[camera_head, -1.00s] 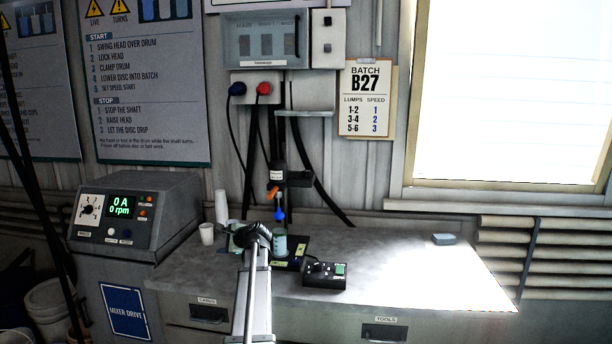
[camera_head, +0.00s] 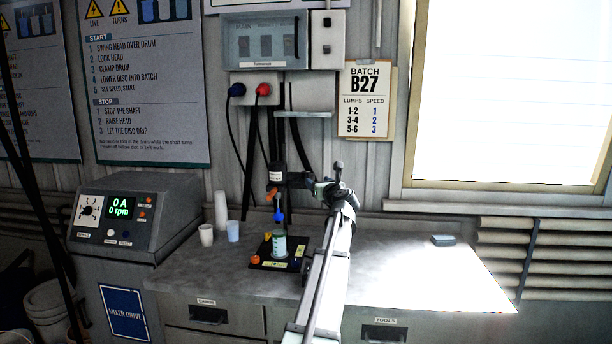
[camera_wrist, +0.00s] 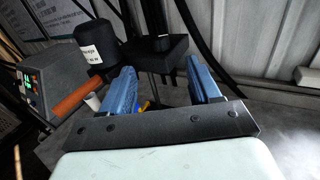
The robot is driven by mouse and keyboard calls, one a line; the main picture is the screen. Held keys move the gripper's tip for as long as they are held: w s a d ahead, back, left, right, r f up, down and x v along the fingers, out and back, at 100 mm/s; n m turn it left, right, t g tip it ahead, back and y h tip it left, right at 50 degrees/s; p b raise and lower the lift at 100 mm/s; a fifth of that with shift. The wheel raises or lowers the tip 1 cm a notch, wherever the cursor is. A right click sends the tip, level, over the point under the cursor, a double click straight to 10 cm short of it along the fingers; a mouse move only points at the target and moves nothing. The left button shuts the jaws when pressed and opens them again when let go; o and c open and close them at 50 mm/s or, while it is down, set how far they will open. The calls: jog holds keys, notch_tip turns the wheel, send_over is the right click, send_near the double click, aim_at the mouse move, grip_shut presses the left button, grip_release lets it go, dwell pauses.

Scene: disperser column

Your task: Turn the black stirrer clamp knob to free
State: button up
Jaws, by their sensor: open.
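The black stirrer motor (camera_head: 276,173) hangs on the stand above the bench, with an orange handle (camera_head: 272,193) below it. In the wrist view the motor (camera_wrist: 94,45) is at upper left, with the orange handle (camera_wrist: 85,96) under it. A black clamp block (camera_wrist: 158,52) on the post is ahead, between the fingertip directions. I cannot clearly pick out the knob on this dark block. My gripper (camera_wrist: 162,74) has blue fingers spread apart, with nothing held between them. In the head view my gripper (camera_head: 316,186) is just right of the clamp and partly hides it.
A green-banded jar (camera_head: 279,246) stands on the black stand base (camera_head: 273,265) below the motor. Cups (camera_head: 206,234) stand left of it. The mixer drive box (camera_head: 130,218) is at far left. The right half of the bench is clear except for a small blue-grey block (camera_head: 443,240).

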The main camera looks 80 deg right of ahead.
aim_at(308, 175)
jog(key=x, duration=1.3)
jog(key=shift+w, duration=0.1)
jog(key=shift+c, duration=0.3)
jog(key=c, duration=0.9)
